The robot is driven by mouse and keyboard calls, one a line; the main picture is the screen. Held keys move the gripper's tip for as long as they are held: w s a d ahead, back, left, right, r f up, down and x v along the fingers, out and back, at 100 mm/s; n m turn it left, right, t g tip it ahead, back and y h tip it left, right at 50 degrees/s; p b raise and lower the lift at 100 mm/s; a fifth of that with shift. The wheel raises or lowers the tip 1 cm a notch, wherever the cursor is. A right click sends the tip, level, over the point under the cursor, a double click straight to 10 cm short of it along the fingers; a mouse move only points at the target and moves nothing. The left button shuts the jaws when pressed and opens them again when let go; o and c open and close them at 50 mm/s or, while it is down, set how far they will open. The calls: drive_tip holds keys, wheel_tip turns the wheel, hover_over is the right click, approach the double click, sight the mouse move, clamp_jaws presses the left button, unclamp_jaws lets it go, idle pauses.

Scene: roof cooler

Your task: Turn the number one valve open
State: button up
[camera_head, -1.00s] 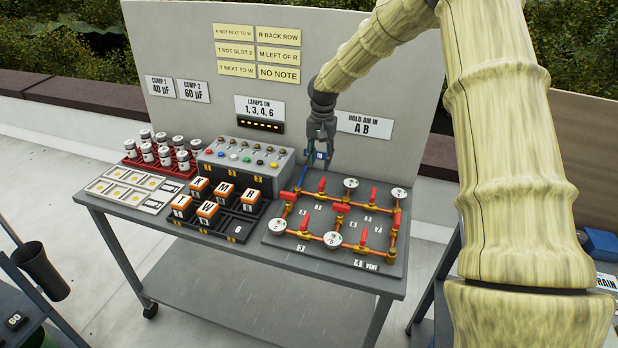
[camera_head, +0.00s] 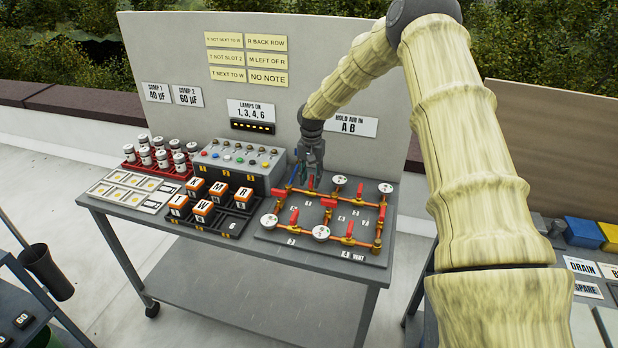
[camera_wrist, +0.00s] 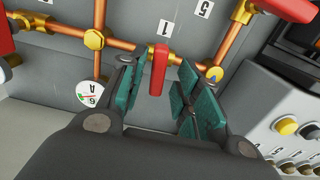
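The number one valve has a red lever handle (camera_wrist: 157,72) on a copper pipe, beside a white label "1" (camera_wrist: 165,27) in the wrist view. The lever appears to lie across the pipe's run. My gripper (camera_wrist: 160,84) is open, with its green-padded fingers on either side of the lever. Gaps show between the pads and the lever.
Other red levers, such as one at the board's front left (camera_head: 269,221), and round gauges (camera_head: 339,181) stand close by. The lamp box (camera_head: 240,165) is just left of my gripper. A grey upright panel (camera_head: 350,85) stands behind. A gauge (camera_wrist: 90,95) shows near one finger.

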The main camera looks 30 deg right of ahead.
drive_tip(key=shift+s+a+r, duration=0.1)
drive_tip(key=shift+s+r, duration=0.5)
drive_tip(key=shift+s, duration=0.15)
clamp_jaws()
drive_tip(key=shift+s+a+r, duration=0.1)
drive_tip(key=shift+s+r, duration=0.05)
drive_tip(key=shift+w+f, duration=0.3)
drive_tip(key=shift+f, duration=0.2)
drive_tip(key=shift+w+d, duration=0.15)
drive_tip(key=shift+d, duration=0.05)
